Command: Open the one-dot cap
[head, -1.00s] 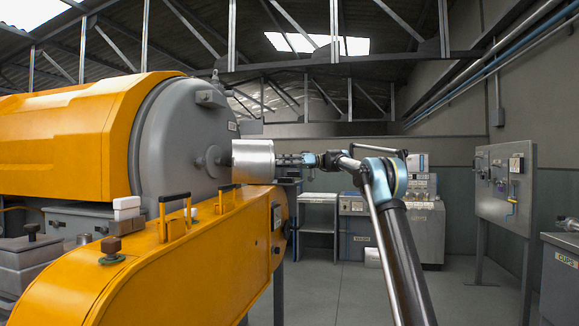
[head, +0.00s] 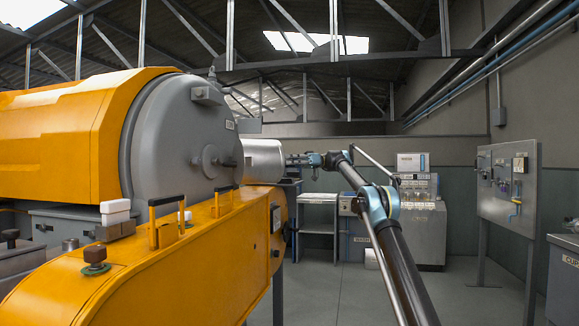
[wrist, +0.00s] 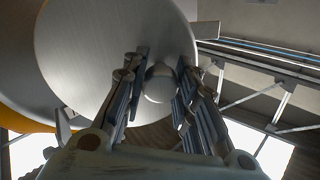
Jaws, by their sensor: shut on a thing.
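A silver cylindrical cap (head: 263,160) stands out beside the grey round end of the yellow machine in the head view. In the wrist view its broad brushed-metal face (wrist: 100,50) fills the upper left, with a small round knob (wrist: 160,84) on it. My gripper (head: 289,160) is at the cap's right side. In the wrist view its fingers (wrist: 160,72) are closed on either side of the knob. I see no dot mark on the cap, so the frames do not confirm which cap it is.
The grey machine end (head: 185,135) has a short stub and handle (head: 226,162) just left of the cap. The yellow housing (head: 205,245) runs below it. A bench with equipment (head: 415,215) stands behind my arm, and a panel (head: 505,185) stands at right. The floor between is open.

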